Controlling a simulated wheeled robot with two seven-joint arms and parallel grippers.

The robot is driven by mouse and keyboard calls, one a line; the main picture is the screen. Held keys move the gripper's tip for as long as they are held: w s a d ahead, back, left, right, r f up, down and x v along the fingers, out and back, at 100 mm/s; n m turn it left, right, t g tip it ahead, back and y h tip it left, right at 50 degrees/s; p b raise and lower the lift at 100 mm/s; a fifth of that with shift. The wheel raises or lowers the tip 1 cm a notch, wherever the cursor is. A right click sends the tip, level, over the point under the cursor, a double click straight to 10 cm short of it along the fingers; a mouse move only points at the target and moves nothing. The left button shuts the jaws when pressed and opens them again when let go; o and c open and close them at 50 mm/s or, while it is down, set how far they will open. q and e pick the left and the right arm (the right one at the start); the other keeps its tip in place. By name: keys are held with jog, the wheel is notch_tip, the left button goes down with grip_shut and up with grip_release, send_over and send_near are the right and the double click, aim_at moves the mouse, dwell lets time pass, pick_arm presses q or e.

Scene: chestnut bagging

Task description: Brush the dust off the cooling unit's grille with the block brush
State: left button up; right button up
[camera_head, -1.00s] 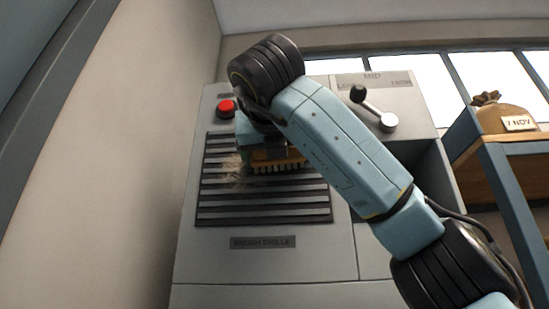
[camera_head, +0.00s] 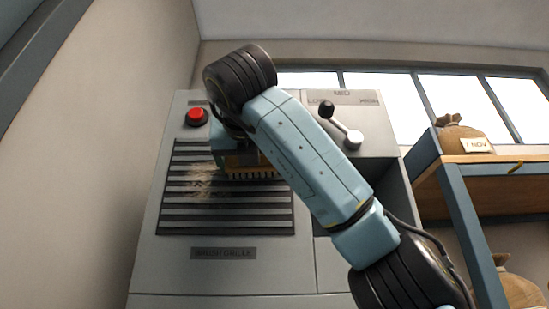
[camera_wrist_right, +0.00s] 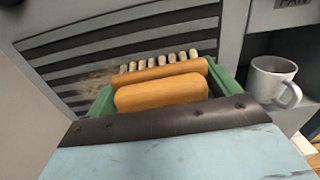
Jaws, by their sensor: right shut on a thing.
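The cooling unit (camera_head: 170,262) is a grey cabinet, with its dark slatted grille (camera_head: 240,219) on the front. A patch of tan dust (camera_head: 201,182) lies on the grille's left-middle slats and also shows in the right wrist view (camera_wrist_right: 95,76). My right gripper (camera_head: 236,158) is in front of the upper grille, shut on the block brush (camera_head: 262,173). In the right wrist view the brush (camera_wrist_right: 160,93) shows its orange wooden body and pale bristle tufts facing the grille. Whether the bristles touch the slats I cannot tell. My left gripper is not in view.
A red button (camera_head: 196,117) sits above the grille, and a lever (camera_head: 341,125) is to its right. A mug (camera_wrist_right: 273,81) stands in a recess right of the grille. A shelf (camera_head: 468,158) with a tagged sack (camera_head: 461,135) stands at the right.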

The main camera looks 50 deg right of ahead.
aim_at(227, 165)
jog(key=w, duration=0.1)
jog(key=w+a+f, duration=0.1)
jog(key=w+a, duration=0.1)
jog(key=shift+a+f, duration=0.1)
jog(key=shift+f, duration=0.15)
jog(key=shift+w+a+r+p, duration=0.1)
jog(key=shift+w+a+p, duration=0.1)
jog(key=shift+a+p, duration=0.1)
jog(key=shift+n, duration=0.3)
jog(key=a, duration=0.1)
jog(key=w+a, duration=0.1)
jog(key=w+a+p, duration=0.1)
jog(key=shift+w+a+r, duration=0.25)
jog(key=shift+a, duration=0.15)
jog(key=shift+w+r+p, duration=0.1)
jog(key=shift+w+p, duration=0.2)
jog(key=shift+p, duration=0.05)
jog(key=shift+w+a+r+p, duration=0.15)
jog(key=shift+w+a+p, duration=0.35)
jog(key=shift+w+a, duration=0.45)
jog(key=shift+w, duration=0.25)
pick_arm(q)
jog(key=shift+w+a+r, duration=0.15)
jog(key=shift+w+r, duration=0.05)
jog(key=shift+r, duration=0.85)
pick_arm(e)
jog(key=shift+s+a, duration=0.1)
